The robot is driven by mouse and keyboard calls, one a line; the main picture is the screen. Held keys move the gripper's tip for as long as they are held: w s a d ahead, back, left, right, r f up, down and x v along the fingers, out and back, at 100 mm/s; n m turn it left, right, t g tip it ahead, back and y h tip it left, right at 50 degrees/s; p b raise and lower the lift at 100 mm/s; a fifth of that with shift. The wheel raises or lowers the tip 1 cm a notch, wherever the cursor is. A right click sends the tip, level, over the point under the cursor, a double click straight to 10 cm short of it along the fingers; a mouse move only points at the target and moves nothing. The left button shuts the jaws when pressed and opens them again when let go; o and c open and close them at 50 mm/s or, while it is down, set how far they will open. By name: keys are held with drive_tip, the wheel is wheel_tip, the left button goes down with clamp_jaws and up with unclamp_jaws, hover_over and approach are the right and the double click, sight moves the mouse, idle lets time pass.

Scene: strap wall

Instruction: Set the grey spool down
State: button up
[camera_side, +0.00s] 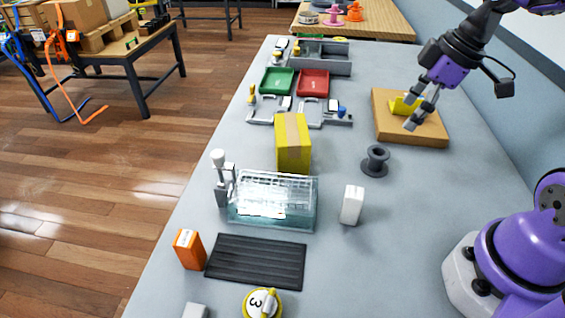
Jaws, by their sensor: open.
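The grey spool (376,160) stands upright on the grey table, between the yellow box and the wooden board. Nothing is touching it. My gripper (417,112) is open, above the wooden board (432,133) at the upper right, up and to the right of the spool and apart from it. A yellow piece (400,107) shows on the board, just behind my gripper's fingers, and is partly hidden by them. I cannot tell whether the fingers touch it.
A yellow box (292,143), a clear case (273,203) and a white block (352,204) stand left of and below the spool. Green (277,82) and red (313,83) trays lie farther back. The table right of the white block is clear.

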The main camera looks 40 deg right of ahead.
drive_tip(key=s+a+r+m+t+h, duration=0.2)
drive_tip(key=s+a+r+m, duration=0.1)
drive_tip(key=a+m, duration=0.3)
drive_tip(key=shift+s+m, duration=0.5)
drive_tip(key=shift+s, duration=0.35)
